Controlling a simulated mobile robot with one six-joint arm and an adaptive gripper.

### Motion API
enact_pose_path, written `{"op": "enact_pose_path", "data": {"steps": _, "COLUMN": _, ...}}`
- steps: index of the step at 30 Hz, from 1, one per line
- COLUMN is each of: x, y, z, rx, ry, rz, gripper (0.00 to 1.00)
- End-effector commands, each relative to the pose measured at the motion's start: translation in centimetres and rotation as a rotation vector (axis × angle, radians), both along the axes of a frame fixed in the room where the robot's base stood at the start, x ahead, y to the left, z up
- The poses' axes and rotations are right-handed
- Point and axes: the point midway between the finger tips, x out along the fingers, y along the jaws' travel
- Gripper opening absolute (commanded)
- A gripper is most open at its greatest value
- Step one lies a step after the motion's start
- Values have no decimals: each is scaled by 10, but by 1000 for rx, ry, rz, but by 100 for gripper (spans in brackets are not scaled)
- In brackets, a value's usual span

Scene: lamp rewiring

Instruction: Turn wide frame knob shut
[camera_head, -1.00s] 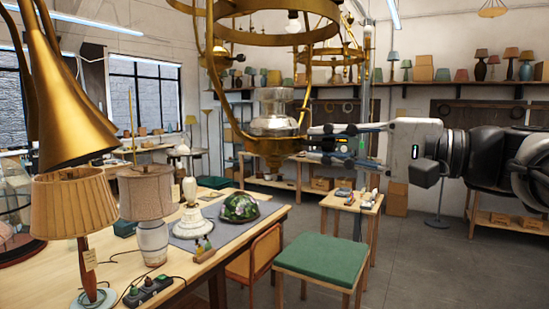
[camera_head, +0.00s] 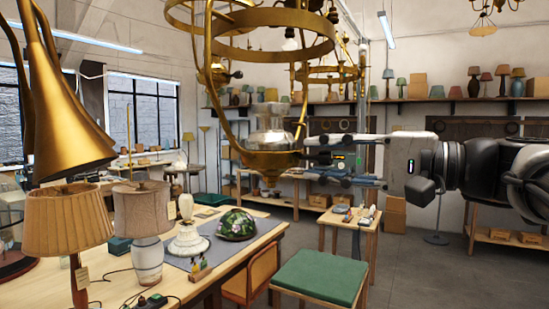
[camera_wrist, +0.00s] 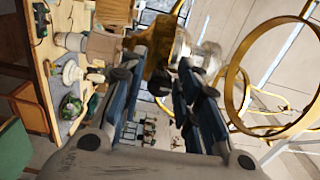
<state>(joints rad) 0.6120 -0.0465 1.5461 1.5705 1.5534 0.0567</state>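The brass hanging lamp frame (camera_head: 217,60) has wide rings and curved bars around a clear glass lamp (camera_head: 270,125) on a brass bowl (camera_head: 265,161). My gripper (camera_head: 306,161) reaches in from the right, its fingertips close to the bowl's right side. Contact cannot be told. In the wrist view, my gripper (camera_wrist: 152,78) has its fingers apart, with the brass bowl (camera_wrist: 156,55) and the glass (camera_wrist: 200,52) beyond and between the tips. A small dark fitting (camera_head: 236,75) sits by the frame's left bar. I cannot clearly make out the frame's knob near my fingers.
The workbench (camera_head: 190,290) at left holds a pleated-shade lamp (camera_head: 68,218), a beige-shade lamp (camera_head: 142,210), a white lamp base (camera_head: 188,240) and a green stained-glass shade (camera_head: 237,224). A green-topped stool (camera_head: 320,276) stands below my arm. Open floor lies at right.

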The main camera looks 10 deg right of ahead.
Motion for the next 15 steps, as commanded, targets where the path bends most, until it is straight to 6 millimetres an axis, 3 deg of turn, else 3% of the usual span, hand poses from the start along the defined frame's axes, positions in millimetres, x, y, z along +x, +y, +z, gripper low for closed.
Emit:
{"op": "enact_pose_path", "data": {"steps": 3, "x": 0, "y": 0, "z": 0, "rx": 1, "ry": 1, "rz": 0, "gripper": 40}}
{"op": "enact_pose_path", "data": {"steps": 15, "x": -3, "y": -7, "z": 0, "rx": 1, "ry": 1, "rz": -4, "gripper": 40}}
